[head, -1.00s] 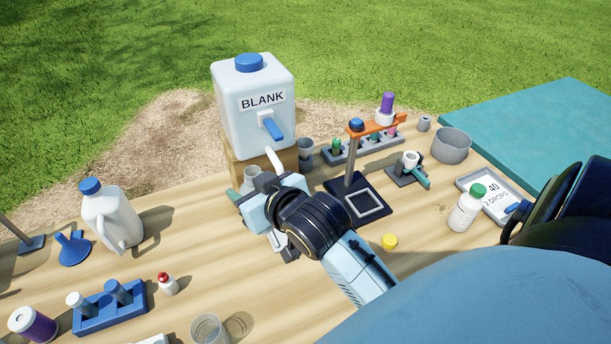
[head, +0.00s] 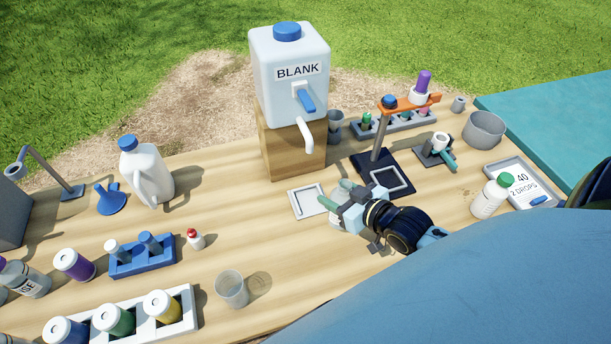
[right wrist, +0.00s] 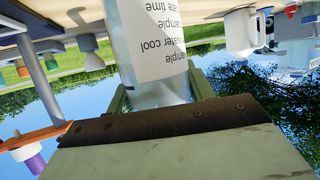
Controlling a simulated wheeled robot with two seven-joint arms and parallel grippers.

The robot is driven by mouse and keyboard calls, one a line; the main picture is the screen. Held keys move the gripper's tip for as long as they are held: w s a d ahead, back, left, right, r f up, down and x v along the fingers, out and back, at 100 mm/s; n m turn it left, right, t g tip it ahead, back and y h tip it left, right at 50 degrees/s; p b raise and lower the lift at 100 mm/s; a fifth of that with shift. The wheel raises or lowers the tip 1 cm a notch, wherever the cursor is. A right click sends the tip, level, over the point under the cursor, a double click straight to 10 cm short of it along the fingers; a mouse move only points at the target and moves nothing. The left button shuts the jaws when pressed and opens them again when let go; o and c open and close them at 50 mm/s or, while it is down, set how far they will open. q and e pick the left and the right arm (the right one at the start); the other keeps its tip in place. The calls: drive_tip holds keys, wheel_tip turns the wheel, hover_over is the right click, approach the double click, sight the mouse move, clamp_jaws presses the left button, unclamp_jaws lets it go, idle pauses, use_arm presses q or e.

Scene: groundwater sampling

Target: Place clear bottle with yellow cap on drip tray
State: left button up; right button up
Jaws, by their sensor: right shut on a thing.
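My right gripper (head: 350,208) is shut on a clear bottle (head: 337,218), low over the table just right of a white square tray (head: 297,213). The tray lies empty in front of the BLANK container and looks like the drip tray. In the right wrist view, the clear bottle (right wrist: 152,45) sits between the fingers of the right gripper (right wrist: 160,92), its printed label upside down in the picture. No yellow cap shows on the bottle. I cannot tell whether its base touches the table. My left gripper is out of view.
A dark stand with an orange arm (head: 410,102) is close right of my gripper. A clear cup (head: 231,289) stands at the front.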

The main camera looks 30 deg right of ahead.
drive_tip(key=shift+w+r+b+x, duration=0.1)
drive_tip(key=shift+r+b+x, duration=0.15)
drive_tip(key=shift+x, duration=1.75)
drive_tip(key=shift+w+r+b+x, duration=0.1)
drive_tip(key=shift+b+x, duration=0.1)
drive_tip(key=shift+x, duration=1.8)
drive_tip(key=shift+r+b+x, duration=0.2)
drive_tip(key=shift+b+x, duration=0.05)
drive_tip(key=shift+x, duration=1.75)
drive_tip(key=shift+f, duration=0.1)
drive_tip(key=o, duration=1)
drive_tip(key=shift+s, duration=0.1)
drive_tip(key=p+v, duration=0.2)
drive_tip(key=v, duration=1)
